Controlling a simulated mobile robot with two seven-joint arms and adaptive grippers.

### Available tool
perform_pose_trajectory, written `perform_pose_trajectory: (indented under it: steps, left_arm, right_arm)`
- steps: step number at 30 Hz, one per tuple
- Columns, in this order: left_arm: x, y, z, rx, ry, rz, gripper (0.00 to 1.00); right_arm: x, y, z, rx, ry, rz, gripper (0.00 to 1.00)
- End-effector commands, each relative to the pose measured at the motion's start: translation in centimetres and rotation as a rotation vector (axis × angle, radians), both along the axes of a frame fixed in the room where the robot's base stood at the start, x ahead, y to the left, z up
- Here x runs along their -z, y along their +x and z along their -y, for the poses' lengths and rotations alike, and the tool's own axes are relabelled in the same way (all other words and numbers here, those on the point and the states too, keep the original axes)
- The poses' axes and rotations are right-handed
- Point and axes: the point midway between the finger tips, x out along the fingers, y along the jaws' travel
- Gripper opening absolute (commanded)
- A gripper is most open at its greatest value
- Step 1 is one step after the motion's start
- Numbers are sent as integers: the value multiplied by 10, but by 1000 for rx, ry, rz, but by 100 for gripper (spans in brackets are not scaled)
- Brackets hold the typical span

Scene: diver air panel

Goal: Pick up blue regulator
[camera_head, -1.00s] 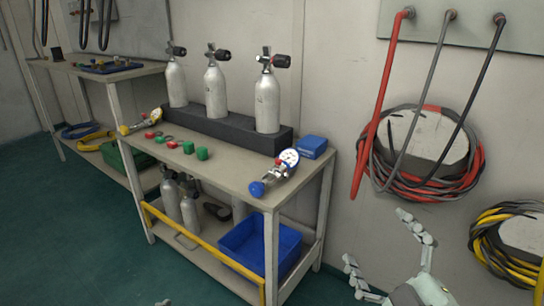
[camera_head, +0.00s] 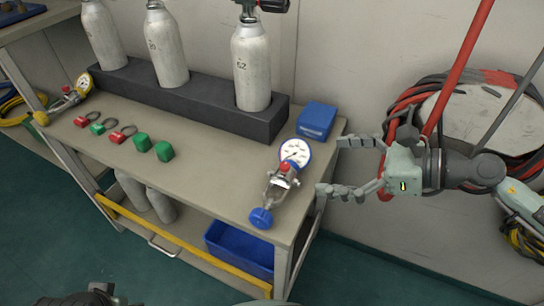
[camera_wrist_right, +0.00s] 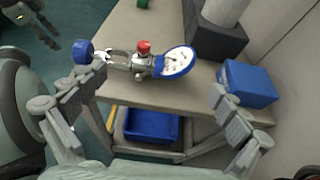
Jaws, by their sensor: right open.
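The blue regulator (camera_head: 281,181) lies at the right end of the workbench top, with a blue-rimmed white gauge, metal body, red cap and blue knob. It also shows in the right wrist view (camera_wrist_right: 122,60). My right gripper (camera_head: 330,166) is open and empty, just right of the regulator and apart from it, its fingers pointing left toward it. In the right wrist view the regulator appears beyond the spread fingers. Part of my left gripper (camera_wrist_right: 40,28) shows at the top left of the right wrist view; its jaw state is unclear.
A blue box (camera_head: 316,121) stands behind the regulator, near the right finger's reach. A black rack (camera_head: 190,98) holds grey cylinders. A yellow regulator (camera_head: 66,98) and small red and green parts lie left. A blue bin (camera_head: 238,250) sits on the lower shelf. Hoses hang on the wall.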

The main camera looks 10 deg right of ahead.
Motion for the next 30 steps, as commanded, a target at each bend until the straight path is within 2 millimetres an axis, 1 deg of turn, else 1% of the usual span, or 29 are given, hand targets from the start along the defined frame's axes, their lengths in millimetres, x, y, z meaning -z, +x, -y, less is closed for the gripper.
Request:
perform_pose_trajectory:
  steps: [10, 16, 19, 22, 28, 29, 30]
  left_arm:
    - [8, 2, 0, -1, -3, -9, 47]
    - [21, 5, 0, 1, -11, -16, 47]
    - [25, 6, 0, 2, -13, -16, 47]
    - [27, 7, 0, 2, -13, -17, 47]
    - [28, 7, 0, 2, -13, -17, 47]
    - [28, 7, 0, 2, -13, -17, 47]
    - [28, 7, 0, 2, -13, -17, 47]
  right_arm:
    - [12, 15, -21, -4, -12, 3, 100]
    - [22, 28, -46, -5, -8, 3, 100]
    - [29, 35, -54, -3, -10, 3, 100]
    - [31, 37, -59, -4, -12, 3, 100]
    - [32, 37, -59, -4, -13, 3, 100]
    - [32, 37, -59, -4, -13, 3, 98]
    - [32, 37, -59, -4, -13, 3, 93]
